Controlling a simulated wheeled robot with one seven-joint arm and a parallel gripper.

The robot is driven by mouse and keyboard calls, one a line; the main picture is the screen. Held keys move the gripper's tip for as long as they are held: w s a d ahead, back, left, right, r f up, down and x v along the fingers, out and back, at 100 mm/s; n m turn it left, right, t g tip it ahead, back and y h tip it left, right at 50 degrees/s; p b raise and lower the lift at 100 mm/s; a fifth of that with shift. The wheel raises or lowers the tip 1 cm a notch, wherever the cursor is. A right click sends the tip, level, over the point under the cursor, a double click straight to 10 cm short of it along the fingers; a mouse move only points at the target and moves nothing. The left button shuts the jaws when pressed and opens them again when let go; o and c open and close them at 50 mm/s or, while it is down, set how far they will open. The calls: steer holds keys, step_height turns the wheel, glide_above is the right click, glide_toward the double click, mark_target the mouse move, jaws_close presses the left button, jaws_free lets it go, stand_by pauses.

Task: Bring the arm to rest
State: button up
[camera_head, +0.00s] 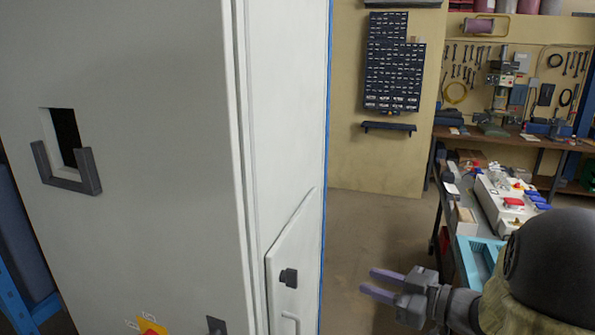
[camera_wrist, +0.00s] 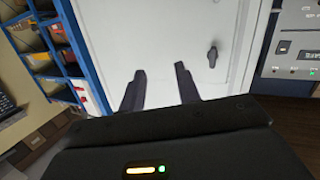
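My gripper (camera_head: 373,282) is at the lower right of the head view, in the gap between the tall grey cabinet (camera_head: 150,170) and the workbench. Its two fingers are apart with nothing between them. In the wrist view the gripper (camera_wrist: 160,78) also shows its two dark fingers spread, pointing at a white panel (camera_wrist: 200,25) with a dark handle (camera_wrist: 212,56). No object is held. My forearm fills the lower right corner of the head view.
The cabinet's side has a small panel door (camera_head: 290,255) with a dark latch. Blue shelving with bins (camera_wrist: 50,45) shows in the wrist view. Bare floor (camera_head: 365,225) lies between.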

steer(key=w+d+f+m+h, duration=0.3)
steer(key=f+m+h, duration=0.45)
steer(key=h, duration=0.45)
steer(key=s+a+f+m+g, duration=0.2)
steer(key=s+f+g, duration=0.1)
steer(key=s, duration=0.5)
steer(key=s+a+f+m+g, duration=0.2)
steer(key=s+a+f+g, duration=0.1)
steer(key=s, duration=0.5)
steer(key=shift+f+g+h, duration=0.2)
steer(key=shift+g+h, duration=0.2)
steer(key=shift+g, duration=0.5)
steer(key=shift+o, duration=0.4)
